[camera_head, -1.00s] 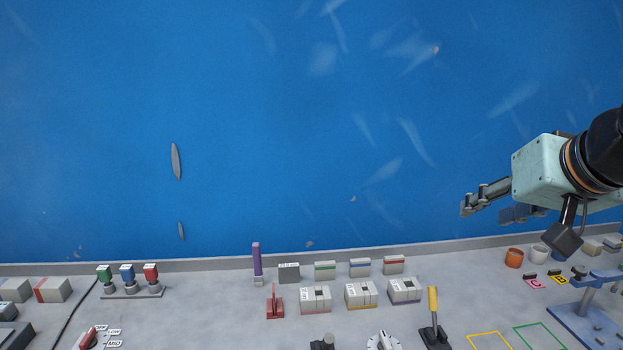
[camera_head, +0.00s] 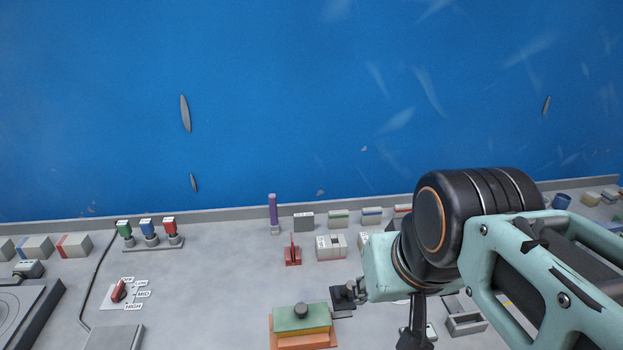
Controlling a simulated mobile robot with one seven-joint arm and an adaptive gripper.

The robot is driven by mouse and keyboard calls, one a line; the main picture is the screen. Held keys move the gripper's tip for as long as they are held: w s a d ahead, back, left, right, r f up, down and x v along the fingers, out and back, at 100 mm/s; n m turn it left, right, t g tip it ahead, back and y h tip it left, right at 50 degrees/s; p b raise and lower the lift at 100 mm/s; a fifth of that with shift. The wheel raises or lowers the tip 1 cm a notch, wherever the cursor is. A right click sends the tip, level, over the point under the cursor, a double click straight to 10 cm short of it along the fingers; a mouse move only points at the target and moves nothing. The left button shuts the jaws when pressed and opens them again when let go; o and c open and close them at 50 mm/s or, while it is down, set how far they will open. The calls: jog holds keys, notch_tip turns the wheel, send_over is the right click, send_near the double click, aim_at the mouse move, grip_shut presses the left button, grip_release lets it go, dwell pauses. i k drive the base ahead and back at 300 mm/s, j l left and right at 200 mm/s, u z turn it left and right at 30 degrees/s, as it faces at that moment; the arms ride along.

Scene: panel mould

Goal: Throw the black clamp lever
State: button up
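The black clamp lever (camera_head: 341,298) is a small dark piece on the grey bench, right of the red clamp (camera_head: 293,254) and nearer to me. My gripper (camera_head: 358,291) is close at its right side, and its pale green housing covers part of that area. The fingers are mostly hidden behind the housing and blend with the dark lever. I cannot tell whether they touch it or how far apart they are.
A green and orange block (camera_head: 303,328) stands just in front of the lever. Small grey boxes (camera_head: 331,247) and a purple post (camera_head: 273,212) stand behind it. A red selector knob (camera_head: 119,291) is at left. My arm hides much of the right side.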

aim_at(348, 289)
jog(key=j+z, duration=0.2)
jog(key=z, duration=0.25)
jog(key=k+j+z, duration=0.1)
jog(key=z, duration=0.3)
jog(key=k+j+z, duration=0.2)
jog(key=j, duration=0.15)
jog(key=k+j+z, duration=0.25)
jog(key=k+j, duration=0.35)
jog(key=j, duration=0.2)
jog(key=k+j+z, duration=0.1)
jog(key=k+j, duration=0.2)
jog(key=j, duration=0.2)
jog(key=i+l+z, duration=0.5)
jog(key=i, duration=0.25)
jog(key=j, duration=0.1)
